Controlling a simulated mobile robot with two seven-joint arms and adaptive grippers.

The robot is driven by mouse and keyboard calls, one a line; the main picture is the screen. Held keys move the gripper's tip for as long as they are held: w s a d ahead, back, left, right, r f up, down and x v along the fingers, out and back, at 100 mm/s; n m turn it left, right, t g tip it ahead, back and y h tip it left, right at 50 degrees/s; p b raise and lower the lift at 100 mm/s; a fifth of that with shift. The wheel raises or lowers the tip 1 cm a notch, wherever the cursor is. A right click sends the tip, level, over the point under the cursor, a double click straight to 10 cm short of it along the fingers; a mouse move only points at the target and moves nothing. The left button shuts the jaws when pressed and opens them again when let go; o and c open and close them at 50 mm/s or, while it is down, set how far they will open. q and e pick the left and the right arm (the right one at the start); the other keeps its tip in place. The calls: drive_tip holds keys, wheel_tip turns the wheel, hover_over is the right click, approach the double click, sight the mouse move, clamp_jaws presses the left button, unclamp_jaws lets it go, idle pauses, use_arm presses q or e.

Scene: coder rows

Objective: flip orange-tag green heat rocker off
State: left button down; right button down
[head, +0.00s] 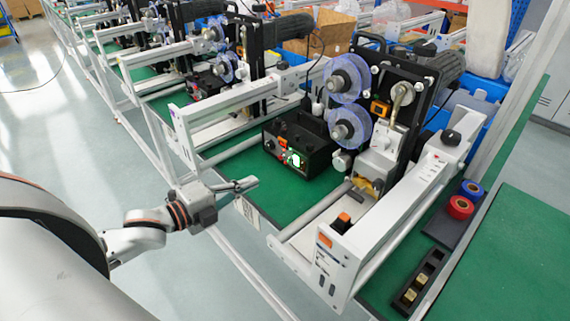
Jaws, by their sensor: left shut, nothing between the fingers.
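The nearest coder has an orange tag (325,240) on its white end plate. Its black control box (315,155) sits on the green bench behind the front rail. A green lit rocker (292,158) shows on the box's front, beside a red light and a small orange display; its on or off position is too small to tell. My left gripper (252,183) is shut and empty, in front of the bench edge, to the lower left of the box and apart from it. My right gripper is out of view.
A black knob with orange (343,222) stands on the nearest coder's end plate. White rails (320,207) run in front of the box. More coders (215,75) stand behind. Red and blue tape rolls (461,206) lie at right. The floor at left is clear.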

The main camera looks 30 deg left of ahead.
sight(294, 158)
use_arm(q)
drive_tip(key=x, duration=0.8)
drive_tip(key=r+x, duration=0.1)
drive_tip(key=x, duration=0.3)
drive_tip(key=shift+w+d, duration=0.2)
drive_tip(key=shift+w, duration=0.15)
drive_tip(key=shift+w+d+r+p, duration=0.15)
drive_tip(key=shift+w+r+p, duration=0.4)
drive_tip(key=shift+p, duration=0.5)
drive_tip(key=shift+s+f, duration=0.15)
drive_tip(key=shift+f, duration=0.05)
